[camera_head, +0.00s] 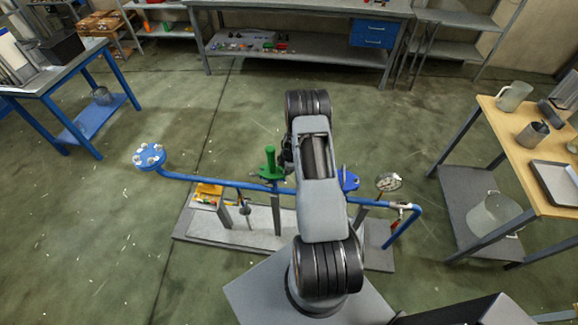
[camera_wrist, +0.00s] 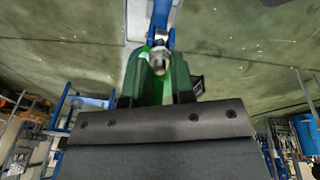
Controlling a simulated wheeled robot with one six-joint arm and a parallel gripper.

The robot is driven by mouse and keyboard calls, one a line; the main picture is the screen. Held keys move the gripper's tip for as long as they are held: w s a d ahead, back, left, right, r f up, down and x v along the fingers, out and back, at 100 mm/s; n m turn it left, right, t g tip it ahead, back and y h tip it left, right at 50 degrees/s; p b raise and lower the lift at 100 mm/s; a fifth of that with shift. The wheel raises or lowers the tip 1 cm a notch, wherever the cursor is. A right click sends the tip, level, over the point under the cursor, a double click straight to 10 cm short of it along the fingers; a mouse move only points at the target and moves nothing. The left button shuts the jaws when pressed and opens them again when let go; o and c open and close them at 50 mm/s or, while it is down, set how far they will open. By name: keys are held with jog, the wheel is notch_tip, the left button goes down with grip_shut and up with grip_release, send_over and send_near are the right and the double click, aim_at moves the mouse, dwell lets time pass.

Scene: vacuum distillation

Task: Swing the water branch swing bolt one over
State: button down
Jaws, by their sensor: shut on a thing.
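In the wrist view, the two dark green-looking fingers of my gripper (camera_wrist: 158,80) reach out from a dark grey gripper body. A small silvery bolt end (camera_wrist: 159,58), which looks like the swing bolt, shows between the fingertips, and my gripper is shut on it. A blue pipe part (camera_wrist: 164,18) lies just beyond. In the head view, my arm hides the gripper and the bolt. The blue water pipe line (camera_head: 222,183) runs left and right past my arm, with a green upright fitting (camera_head: 270,165) just left of it.
A blue flange with several pale bolts (camera_head: 150,157) ends the pipe at left. A blue part (camera_head: 349,180) and a round metal plate (camera_head: 388,182) are right of my arm. A blue-framed table (camera_head: 78,68) and a wooden-topped bench (camera_head: 500,125) flank the rig. Open floor lies behind it.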

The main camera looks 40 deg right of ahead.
dwell(0.3)
jog(key=c, duration=1.2)
grip_release()
jog(key=r, duration=0.4)
jog(key=s+r, duration=0.1)
jog(key=r, duration=0.4)
jog(key=d+r, duration=0.1)
jog(key=r, duration=0.3)
jog(key=shift+s+d+r, duration=0.1)
jog(key=shift+s+r, duration=0.25)
jog(key=shift+s, duration=0.05)
